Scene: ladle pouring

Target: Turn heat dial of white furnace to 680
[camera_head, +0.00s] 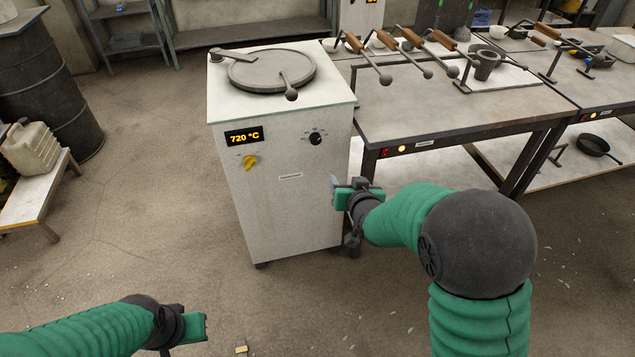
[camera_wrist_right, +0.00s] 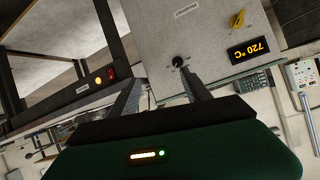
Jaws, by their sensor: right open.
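The white furnace (camera_head: 285,200) stands upright in the middle of the head view. Its display (camera_head: 244,136) reads 720 °C. The black heat dial (camera_head: 316,138) is on the upper right of its front, and a yellow knob (camera_head: 250,161) sits below the display. My right gripper (camera_head: 340,184) is in front of the furnace's right side, below the dial.
A workbench (camera_head: 465,110) with several wooden-handled ladles stands right of the furnace, close to my right arm. A round lid (camera_head: 272,70) lies on the furnace top. A dark barrel (camera_head: 45,85) and a canister (camera_head: 30,148) are at the left. The floor left of the furnace is clear.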

